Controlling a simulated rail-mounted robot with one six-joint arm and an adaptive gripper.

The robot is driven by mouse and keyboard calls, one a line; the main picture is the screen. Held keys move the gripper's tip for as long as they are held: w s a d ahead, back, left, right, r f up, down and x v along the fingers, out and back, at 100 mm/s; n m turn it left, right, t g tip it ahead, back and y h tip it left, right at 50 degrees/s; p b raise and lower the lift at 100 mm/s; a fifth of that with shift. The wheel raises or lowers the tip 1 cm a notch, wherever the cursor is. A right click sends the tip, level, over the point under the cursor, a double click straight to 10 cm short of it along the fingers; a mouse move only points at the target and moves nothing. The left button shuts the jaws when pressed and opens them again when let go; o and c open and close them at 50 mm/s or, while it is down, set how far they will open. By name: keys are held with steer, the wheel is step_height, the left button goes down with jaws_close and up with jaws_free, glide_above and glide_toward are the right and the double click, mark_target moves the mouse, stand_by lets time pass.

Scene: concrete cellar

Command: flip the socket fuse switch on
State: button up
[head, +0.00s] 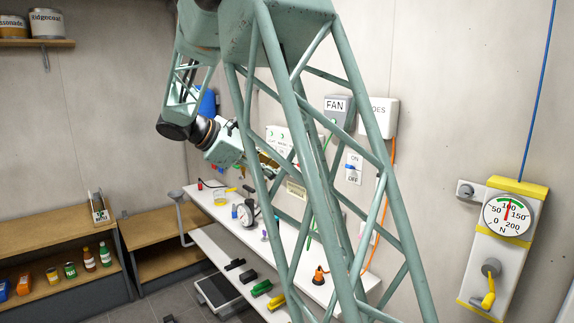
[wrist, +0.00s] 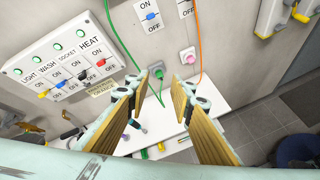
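The fuse panel (wrist: 70,62) is a white wall box at the left of the wrist view, with columns labelled LIGHT, WASH, SOCKET and HEAT under green lamps. The socket switch (wrist: 83,74) has a dark handle that appears nearer OFF than ON. The red heat switch (wrist: 101,62) is to its right; the blue wash switch (wrist: 57,84) is to its left. My gripper (wrist: 157,85) is open and empty, its fingers wide apart, right of and below the panel. In the head view the panel (head: 277,133) is partly hidden by my arm.
Another ON/OFF switch plate (wrist: 150,15) is on the wall above. A white shelf (wrist: 205,118) juts out below the panel. A force gauge (head: 508,214) is at the right.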

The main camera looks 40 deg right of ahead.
steer(key=w+d+f+n+h, duration=0.2)
steer(key=w+d+f, duration=0.1)
steer(key=w, duration=0.5)
steer(key=w+d+f+n+h+p, duration=0.1)
steer(key=w+d+f+n+h, duration=0.1)
steer(key=w+d, duration=0.3)
steer(key=w+d+f+n+t+h+p, duration=0.1)
steer(key=w+d+f+n+h, duration=0.1)
steer(key=w, duration=0.9)
step_height(320, 180, down, 2)
steer(key=shift+w+d+f+n+h, duration=0.1)
steer(key=shift+w+d+n+h, duration=0.15)
steer(key=shift+d+n, duration=0.5)
steer(key=shift+d+m, duration=0.25)
steer(key=shift+d, duration=0.05)
steer(key=shift+d+p, duration=0.35)
steer(key=shift+d, duration=6.45)
steer(key=shift+c, duration=0.7)
jaws_close()
